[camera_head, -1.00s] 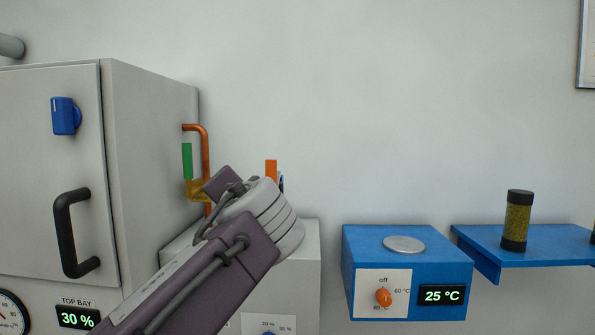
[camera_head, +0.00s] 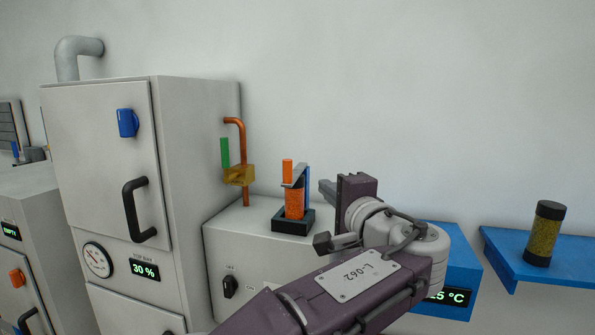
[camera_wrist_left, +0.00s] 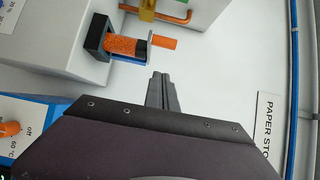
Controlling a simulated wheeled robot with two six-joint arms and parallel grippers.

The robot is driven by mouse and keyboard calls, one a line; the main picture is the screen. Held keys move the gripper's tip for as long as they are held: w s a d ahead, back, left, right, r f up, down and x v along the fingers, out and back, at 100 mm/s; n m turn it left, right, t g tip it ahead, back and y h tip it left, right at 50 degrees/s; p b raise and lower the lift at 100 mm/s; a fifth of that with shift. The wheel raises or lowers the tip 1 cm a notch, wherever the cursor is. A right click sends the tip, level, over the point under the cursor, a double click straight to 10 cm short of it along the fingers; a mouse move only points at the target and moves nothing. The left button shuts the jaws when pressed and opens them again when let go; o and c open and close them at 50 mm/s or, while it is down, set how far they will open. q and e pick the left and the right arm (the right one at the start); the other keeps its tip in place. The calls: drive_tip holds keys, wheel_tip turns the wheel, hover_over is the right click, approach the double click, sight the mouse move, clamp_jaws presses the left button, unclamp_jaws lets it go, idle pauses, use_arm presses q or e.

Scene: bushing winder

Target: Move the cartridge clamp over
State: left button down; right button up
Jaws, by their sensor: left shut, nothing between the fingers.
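An orange cartridge (camera_head: 294,205) stands upright in a black holder (camera_head: 293,221) on top of a white cabinet. The cartridge clamp is a grey arm (camera_head: 295,181) on a blue post (camera_head: 307,188), with an orange handle (camera_head: 287,170) sticking up; the arm lies over the cartridge top. In the left wrist view the cartridge (camera_wrist_left: 121,45) and orange handle (camera_wrist_left: 166,43) show near the top. My left gripper (camera_head: 323,187) is just right of the clamp, apart from it. Its fingers (camera_wrist_left: 161,77) are shut and empty. My right gripper is out of view.
A copper pipe (camera_head: 243,140) with a yellow valve body and green handle (camera_head: 224,152) stands left behind the clamp, beside a tall white oven (camera_head: 190,150). A blue heater (camera_head: 462,265) is partly behind my arm. A blue shelf (camera_head: 500,255) holds a yellow-filled jar (camera_head: 544,235).

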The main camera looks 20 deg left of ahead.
use_arm(q)
drive_tip(key=s+a+p+x, duration=0.1)
drive_tip(key=p+x, duration=0.4)
drive_tip(key=x, duration=0.5)
drive_tip(key=shift+a, duration=0.55)
drive_tip(key=shift+r, duration=0.1)
